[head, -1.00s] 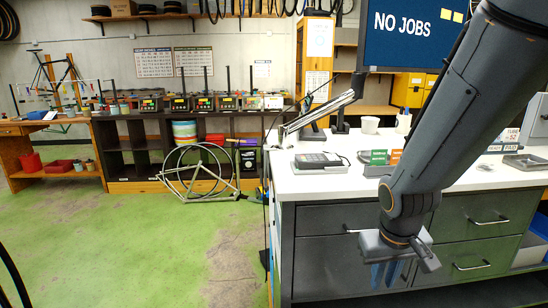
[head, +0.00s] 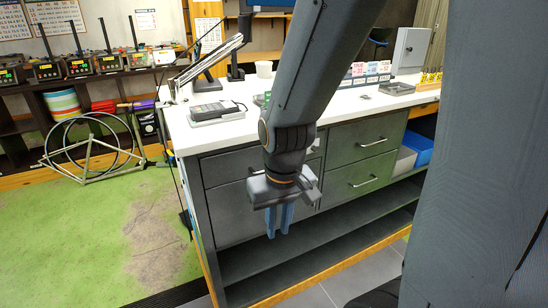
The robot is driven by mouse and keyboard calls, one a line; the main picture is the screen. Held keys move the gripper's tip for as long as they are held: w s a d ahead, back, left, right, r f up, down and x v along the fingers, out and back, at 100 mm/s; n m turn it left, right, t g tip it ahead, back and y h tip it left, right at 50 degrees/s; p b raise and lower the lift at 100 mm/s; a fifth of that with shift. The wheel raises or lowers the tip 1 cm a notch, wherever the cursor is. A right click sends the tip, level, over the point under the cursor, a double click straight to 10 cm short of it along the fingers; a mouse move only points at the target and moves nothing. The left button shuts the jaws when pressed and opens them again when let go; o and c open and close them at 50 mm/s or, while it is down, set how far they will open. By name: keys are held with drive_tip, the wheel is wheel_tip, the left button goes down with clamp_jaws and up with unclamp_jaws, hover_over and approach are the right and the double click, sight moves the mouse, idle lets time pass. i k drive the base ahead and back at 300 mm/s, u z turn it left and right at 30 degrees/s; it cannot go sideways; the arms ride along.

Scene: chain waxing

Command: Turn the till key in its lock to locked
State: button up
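My gripper (head: 280,218) hangs fingers down in front of the grey drawer counter. Its two blue fingers sit close together with nothing seen between them; I cannot tell whether they are open or shut. The till key and its lock cannot be made out. My arm covers part of the counter front and top. The counter has grey drawers with bar handles; the upper right drawer (head: 345,150) and the lower right drawer (head: 345,192) show clearly, and the left drawers are partly behind my arm.
The white worktop (head: 345,104) bears a card terminal (head: 215,111), a lamp stand, a cup (head: 264,69) and a grey tray (head: 397,89). A grey box (head: 411,48) stands at the back right. A blue bin (head: 418,148) sits right of the drawers. Green floor lies left.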

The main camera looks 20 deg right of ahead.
sight(313, 148)
drive_tip(key=z, duration=0.5)
drive_tip(key=k, duration=1.2)
drive_tip(key=z, duration=0.65)
drive_tip(key=i, duration=1.15)
drive_tip(key=u, duration=0.7)
